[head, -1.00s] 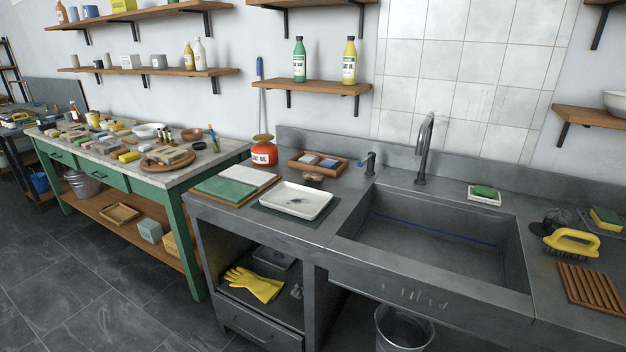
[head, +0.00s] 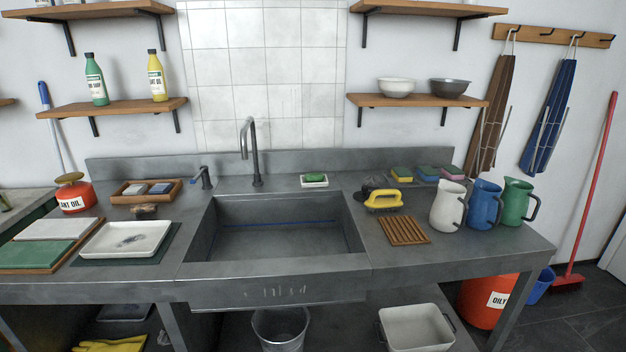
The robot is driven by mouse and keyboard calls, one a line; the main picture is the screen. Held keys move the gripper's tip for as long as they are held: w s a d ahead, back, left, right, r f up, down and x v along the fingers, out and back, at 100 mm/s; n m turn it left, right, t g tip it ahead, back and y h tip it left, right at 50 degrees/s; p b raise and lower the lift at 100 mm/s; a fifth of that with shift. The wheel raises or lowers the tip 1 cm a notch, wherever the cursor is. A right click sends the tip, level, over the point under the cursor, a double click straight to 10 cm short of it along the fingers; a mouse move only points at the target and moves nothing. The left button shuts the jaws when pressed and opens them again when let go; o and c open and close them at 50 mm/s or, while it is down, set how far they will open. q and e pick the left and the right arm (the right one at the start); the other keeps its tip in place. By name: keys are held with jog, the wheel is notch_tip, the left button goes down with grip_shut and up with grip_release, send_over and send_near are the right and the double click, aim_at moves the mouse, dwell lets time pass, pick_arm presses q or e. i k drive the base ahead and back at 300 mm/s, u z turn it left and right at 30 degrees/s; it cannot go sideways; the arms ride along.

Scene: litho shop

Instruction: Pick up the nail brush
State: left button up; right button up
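A small brown wooden-looking brush (head: 145,211), which may be the nail brush, lies on the grey counter just in front of a wooden tray (head: 127,197), left of the sink. It is too small to make out its bristles. A larger brush with a yellow handle (head: 384,200) lies on the counter right of the sink, beside a dark rounded object (head: 372,186). Neither of my grippers is in view.
The sink (head: 280,228) with its tap (head: 251,150) fills the counter's middle. A white tray (head: 126,239) lies at left. A wooden slatted rack (head: 403,230) and several jugs, including a white one (head: 447,206), stand at right. The counter's front right is clear.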

aim_at(143, 209)
jog(key=u, duration=2)
jog(key=i, duration=1.75)
jog(key=z, duration=2.5)
